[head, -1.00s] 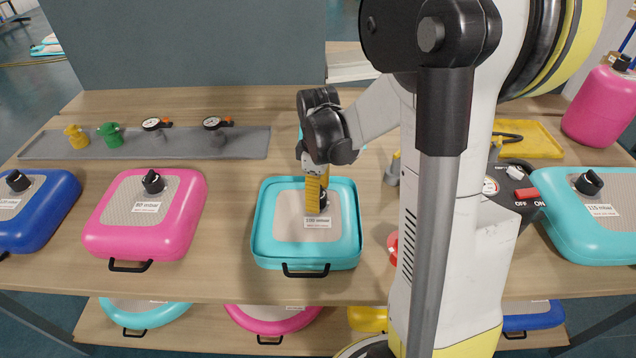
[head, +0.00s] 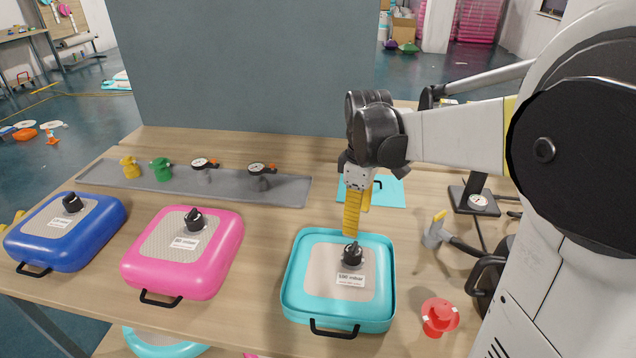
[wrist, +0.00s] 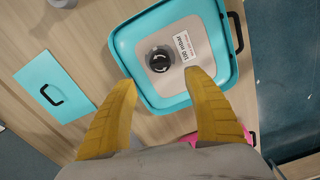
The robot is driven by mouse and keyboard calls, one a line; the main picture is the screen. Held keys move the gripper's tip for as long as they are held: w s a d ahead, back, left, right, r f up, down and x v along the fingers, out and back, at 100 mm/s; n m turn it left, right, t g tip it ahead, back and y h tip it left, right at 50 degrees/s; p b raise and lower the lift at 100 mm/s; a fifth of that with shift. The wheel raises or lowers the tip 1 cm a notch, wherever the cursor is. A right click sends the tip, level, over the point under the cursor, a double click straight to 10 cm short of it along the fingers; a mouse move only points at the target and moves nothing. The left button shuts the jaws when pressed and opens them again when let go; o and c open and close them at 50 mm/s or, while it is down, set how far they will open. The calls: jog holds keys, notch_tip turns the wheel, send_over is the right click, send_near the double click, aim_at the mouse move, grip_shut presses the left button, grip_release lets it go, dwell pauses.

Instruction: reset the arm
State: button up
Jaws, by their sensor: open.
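My gripper (head: 357,212) has yellow fingers and points down above the back part of a turquoise inflatable cushion (head: 290,298) on the wooden table. In the wrist view the two yellow fingers of my gripper (wrist: 165,95) are spread apart with nothing between them. The turquoise cushion (wrist: 128,42) lies beyond the fingertips, with its black valve knob (wrist: 159,59) and a white label. The black knob also shows in the head view (head: 352,255), just below the fingers and apart from them.
A pink cushion (head: 215,265) and a blue cushion (head: 60,250) lie to the left. A grey tray (head: 225,187) behind them carries gauges and coloured fittings. A turquoise lid (head: 390,192) lies behind my gripper. A red fitting (head: 440,315) stands right of the turquoise cushion. A dark panel (head: 240,70) rises behind.

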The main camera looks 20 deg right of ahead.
jog(key=s+a+r+m+t, duration=0.2)
jog(key=s+a+m+t, duration=0.5)
jog(key=s+a, duration=0.3)
jog(key=a+m, duration=0.1)
jog(key=a, duration=0.2)
jog(key=shift+s+a+r, duration=0.2)
jog(key=shift+s+a, duration=0.05)
jog(key=shift+s, duration=0.15)
dwell(0.3)
